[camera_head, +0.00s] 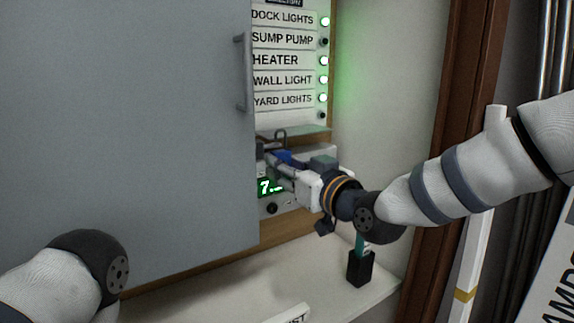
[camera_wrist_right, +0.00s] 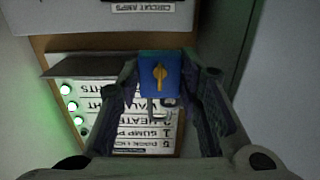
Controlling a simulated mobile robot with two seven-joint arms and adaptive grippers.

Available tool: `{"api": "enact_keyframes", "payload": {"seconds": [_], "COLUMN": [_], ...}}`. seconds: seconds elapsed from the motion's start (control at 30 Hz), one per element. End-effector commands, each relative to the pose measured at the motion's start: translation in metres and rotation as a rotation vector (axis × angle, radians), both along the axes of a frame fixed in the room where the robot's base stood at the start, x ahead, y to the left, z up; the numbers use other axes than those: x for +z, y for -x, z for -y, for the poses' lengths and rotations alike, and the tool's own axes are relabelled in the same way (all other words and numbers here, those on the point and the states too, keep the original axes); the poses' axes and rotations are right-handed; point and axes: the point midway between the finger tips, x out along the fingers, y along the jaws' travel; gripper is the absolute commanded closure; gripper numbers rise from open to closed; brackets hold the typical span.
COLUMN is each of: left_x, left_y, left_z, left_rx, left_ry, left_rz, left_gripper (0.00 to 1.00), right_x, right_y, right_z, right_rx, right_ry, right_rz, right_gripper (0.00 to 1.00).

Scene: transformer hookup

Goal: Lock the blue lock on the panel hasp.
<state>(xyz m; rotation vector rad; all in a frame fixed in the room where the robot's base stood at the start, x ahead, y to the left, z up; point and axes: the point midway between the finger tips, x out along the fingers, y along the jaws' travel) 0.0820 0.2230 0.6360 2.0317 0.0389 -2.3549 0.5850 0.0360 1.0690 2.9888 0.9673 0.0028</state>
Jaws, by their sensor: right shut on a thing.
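The blue lock (camera_head: 283,156) is between the fingers of my right gripper (camera_head: 278,163), in front of the panel board. In the right wrist view the lock (camera_wrist_right: 160,75) has a yellow keyhole piece on its face and a metal shackle pointing down in that picture. The right gripper's fingers (camera_wrist_right: 160,88) stand on both sides of it, shut on it. In the head view the shackle (camera_head: 280,135) points up. I cannot make out the hasp or whether the shackle passes through it.
A grey door (camera_head: 130,130) with a handle (camera_head: 241,72) covers the left. A board of labels (camera_head: 284,60) with several lamps is above the lock. A green display (camera_head: 268,187) is below it. A black holder (camera_head: 360,268) stands on the white shelf (camera_head: 215,285).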

Motion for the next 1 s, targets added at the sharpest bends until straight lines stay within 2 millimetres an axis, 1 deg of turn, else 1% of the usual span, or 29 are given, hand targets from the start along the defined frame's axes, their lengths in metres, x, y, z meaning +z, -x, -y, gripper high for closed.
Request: {"api": "enact_keyframes", "payload": {"seconds": [1.0], "left_x": [-0.003], "left_y": [0.003], "left_z": [0.000], "left_rx": [0.000], "left_ry": [0.000], "left_rz": [-0.011], "left_gripper": [1.00], "right_x": [-0.015], "right_y": [0.000], "right_z": [0.000], "right_rx": [0.000], "right_ry": [0.000], "right_rz": [0.001], "right_gripper": [1.00]}}
